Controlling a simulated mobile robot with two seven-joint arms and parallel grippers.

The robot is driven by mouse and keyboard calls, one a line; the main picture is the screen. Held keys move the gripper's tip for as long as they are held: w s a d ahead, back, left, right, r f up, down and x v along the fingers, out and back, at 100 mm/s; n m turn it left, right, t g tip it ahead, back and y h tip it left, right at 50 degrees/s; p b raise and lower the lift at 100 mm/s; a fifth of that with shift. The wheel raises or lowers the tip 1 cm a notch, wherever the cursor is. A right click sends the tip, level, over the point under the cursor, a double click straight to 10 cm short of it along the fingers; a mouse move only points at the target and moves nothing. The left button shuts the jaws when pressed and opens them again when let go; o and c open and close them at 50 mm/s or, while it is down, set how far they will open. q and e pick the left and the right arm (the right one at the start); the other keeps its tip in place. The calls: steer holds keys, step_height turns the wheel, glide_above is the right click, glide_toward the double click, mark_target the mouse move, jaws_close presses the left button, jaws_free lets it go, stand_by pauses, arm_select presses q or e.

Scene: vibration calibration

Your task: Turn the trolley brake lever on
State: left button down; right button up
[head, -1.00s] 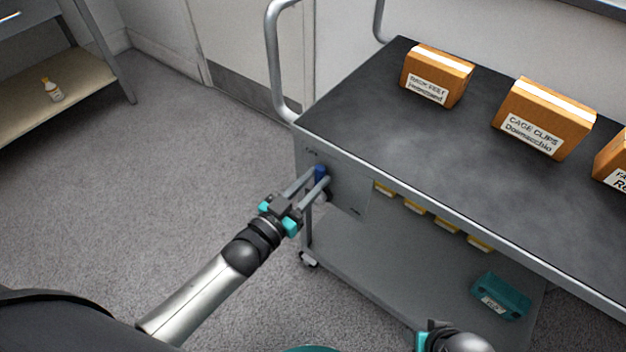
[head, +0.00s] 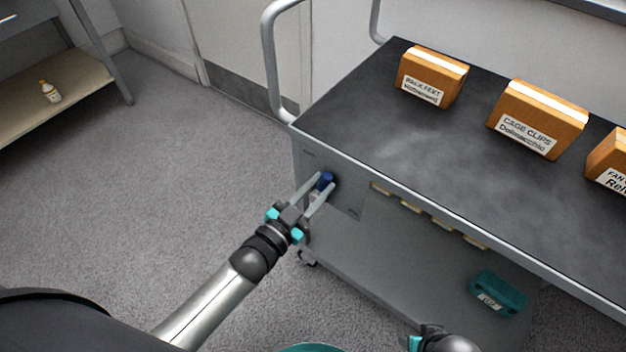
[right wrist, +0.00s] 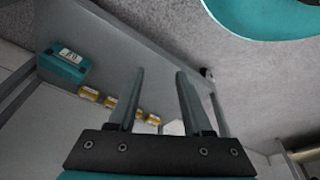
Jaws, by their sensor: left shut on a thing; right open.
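The trolley (head: 400,120) has a dark top and a grey panel on its left front side. The brake lever (head: 325,181) on that panel has a blue grip. My left gripper (head: 322,188) is shut on the blue lever, with a finger on either side of it. The lever's pivot is partly hidden by the fingers. The panel's small markings are too small to read. My right gripper (right wrist: 156,82) is open and empty in the right wrist view, facing the trolley's lower part. In the head view only part of the right wrist shows at the bottom edge.
Orange boxes (head: 432,76) with labels stand on the trolley top. A shelf with a bottle (head: 50,92) stands at the left. The floor between is clear.

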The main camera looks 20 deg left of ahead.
arm_select(q)
steer(key=d+m, duration=0.1)
steer(key=d+f+m, duration=0.1)
steer(key=m, duration=0.1)
steer(key=s+m, duration=0.1)
steer(key=shift+d+f, duration=0.25)
steer(key=shift+d, duration=0.15)
steer(key=m, duration=0.1)
steer(key=d+f+m, duration=0.1)
steer(key=shift+s+d+f+m, duration=0.1)
steer(key=shift+s+m, duration=0.15)
steer(key=shift+m, duration=0.15)
steer(key=shift+s+d+f+m+b, duration=0.1)
steer(key=shift+d+f+m+b, duration=0.1)
steer(key=shift+f+m+b, duration=0.3)
steer(key=shift+s+d+f+m+b, duration=0.1)
steer(key=shift+d+m+b, duration=0.1)
steer(key=shift+m, duration=0.5)
arm_select(e)
steer(key=shift+w+a+r, duration=0.1)
steer(key=shift+w+r, duration=0.2)
steer(key=shift+r, duration=0.25)
steer(key=shift+w+a+r, duration=0.1)
steer(key=shift+w+r, duration=0.15)
steer(key=shift+r, duration=0.4)
arm_select(q)
steer(key=c, duration=0.6)
jaws_free()
steer(key=shift+c, duration=0.2)
